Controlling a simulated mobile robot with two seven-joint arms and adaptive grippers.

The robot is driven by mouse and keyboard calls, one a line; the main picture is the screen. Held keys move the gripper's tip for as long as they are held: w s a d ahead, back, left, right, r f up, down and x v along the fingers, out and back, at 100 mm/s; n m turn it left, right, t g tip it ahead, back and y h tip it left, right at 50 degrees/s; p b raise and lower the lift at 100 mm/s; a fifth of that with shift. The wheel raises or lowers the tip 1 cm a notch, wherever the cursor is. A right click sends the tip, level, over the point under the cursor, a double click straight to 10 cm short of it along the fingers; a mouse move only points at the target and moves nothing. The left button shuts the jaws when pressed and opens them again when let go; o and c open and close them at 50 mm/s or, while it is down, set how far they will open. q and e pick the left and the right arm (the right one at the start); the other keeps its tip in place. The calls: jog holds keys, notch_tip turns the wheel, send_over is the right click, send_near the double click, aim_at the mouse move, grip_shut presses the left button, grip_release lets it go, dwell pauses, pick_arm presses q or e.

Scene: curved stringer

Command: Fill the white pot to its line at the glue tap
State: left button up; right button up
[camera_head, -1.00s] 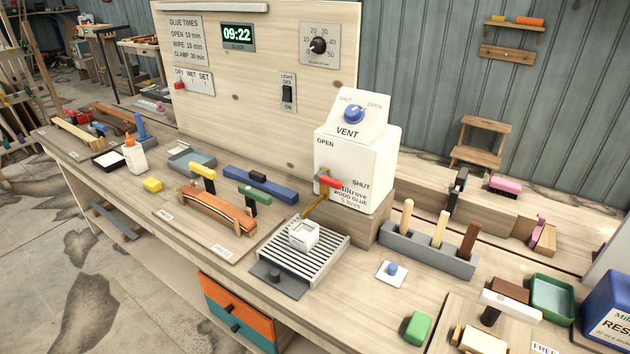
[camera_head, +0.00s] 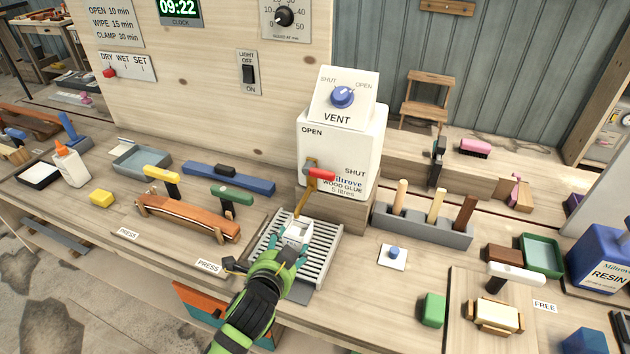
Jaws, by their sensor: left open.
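The white pot (camera_head: 297,231) stands on the slatted drip tray (camera_head: 324,247), below the spout of the white glue container (camera_head: 340,150). A red-handled tap (camera_head: 320,174) is on the container's front, between the words OPEN and SHUT. A blue vent knob (camera_head: 342,96) sits on top, between SHUT and OPEN. My left gripper (camera_head: 289,250) is open, with its teal fingertips at the near side of the pot. I cannot tell whether they touch it. The pot's line and inside level are too small to read. My right gripper is not in view.
A clamped curved piece (camera_head: 190,218) lies left of the tray. A grey rack of handled tools (camera_head: 422,227) stands to the right. A small white card with a blue knob (camera_head: 393,256) and a green block (camera_head: 433,309) lie on clear bench at right.

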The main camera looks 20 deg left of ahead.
aim_at(324, 180)
pick_arm(q)
jog(key=w+d+r+m+t, duration=0.1)
jog(key=w+r+m, duration=0.1)
jog(key=w, duration=0.2)
jog(key=w+d+r+m+t+h+p, duration=0.1)
jog(key=w+r+m+t, duration=0.1)
jog(key=w, duration=0.3)
jog(key=w+d+r+m+t+h, duration=0.1)
jog(key=w+r+m, duration=0.2)
jog(key=w+r, duration=0.1)
jog(key=shift+w+d+r+t, duration=0.25)
jog(key=shift+w+d+t, duration=0.05)
jog(key=shift+d, duration=0.05)
jog(key=shift+w, duration=0.6)
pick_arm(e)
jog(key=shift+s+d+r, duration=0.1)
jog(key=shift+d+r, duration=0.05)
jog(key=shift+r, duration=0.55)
pick_arm(q)
grip_shut()
